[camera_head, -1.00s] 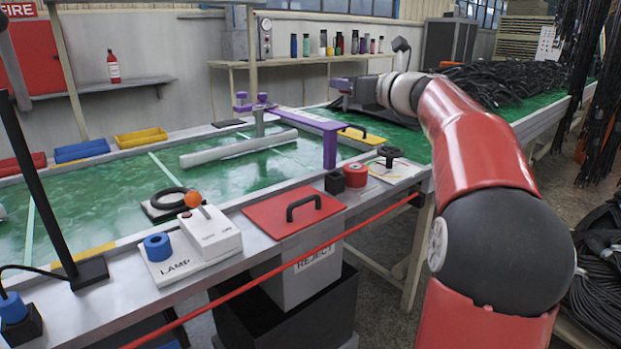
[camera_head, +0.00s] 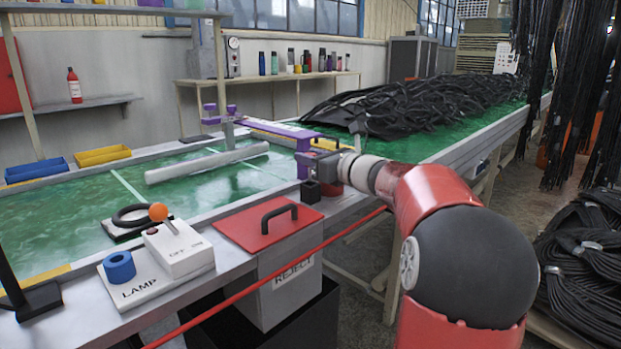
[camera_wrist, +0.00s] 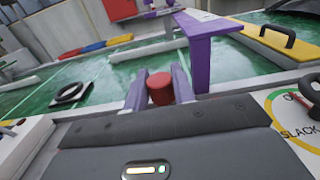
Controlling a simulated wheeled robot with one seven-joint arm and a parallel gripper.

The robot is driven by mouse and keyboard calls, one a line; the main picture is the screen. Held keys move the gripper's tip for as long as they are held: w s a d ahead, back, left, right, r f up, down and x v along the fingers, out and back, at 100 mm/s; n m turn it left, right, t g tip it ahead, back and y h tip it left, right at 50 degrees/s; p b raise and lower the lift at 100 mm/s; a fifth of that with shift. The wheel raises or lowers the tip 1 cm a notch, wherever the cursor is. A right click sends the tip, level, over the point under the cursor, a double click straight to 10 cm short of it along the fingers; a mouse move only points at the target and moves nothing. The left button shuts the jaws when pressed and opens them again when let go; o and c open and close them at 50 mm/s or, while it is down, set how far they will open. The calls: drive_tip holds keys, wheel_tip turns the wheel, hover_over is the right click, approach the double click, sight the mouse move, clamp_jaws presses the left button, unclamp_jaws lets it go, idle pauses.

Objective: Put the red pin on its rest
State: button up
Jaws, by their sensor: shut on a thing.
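The red pin (camera_wrist: 160,90) shows in the wrist view as a short red cylinder between the two fingers of my gripper (camera_wrist: 159,82). The fingers are shut on its sides. In the head view my gripper (camera_head: 325,165) is low over the near edge of the green table, just right of the purple bracket's leg. The pin is mostly hidden there by the gripper. A small black block (camera_head: 310,191) stands just below and left of the gripper, perhaps the rest; I cannot tell. The pin's lower end is hidden.
A purple bracket (camera_head: 303,160) stands close beside my gripper; it also looms in the wrist view (camera_wrist: 200,45). The red reject lid (camera_head: 262,225) with a black handle is at the left. A dial panel marked SLACK (camera_wrist: 290,120) is at the right. Black hoses (camera_head: 420,105) lie behind.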

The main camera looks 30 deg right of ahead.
drive_tip(key=shift+f+b, duration=0.35)
drive_tip(key=shift+f, duration=1.7)
drive_tip(key=shift+f, duration=0.35)
drive_tip(key=o, duration=1)
drive_tip(key=shift+r, duration=0.1)
drive_tip(key=shift+s+d+r, duration=0.1)
drive_tip(key=shift+s+r, duration=0.05)
drive_tip(key=shift+r, duration=0.15)
drive_tip(key=v, duration=1.1)
drive_tip(key=shift+s, duration=0.35)
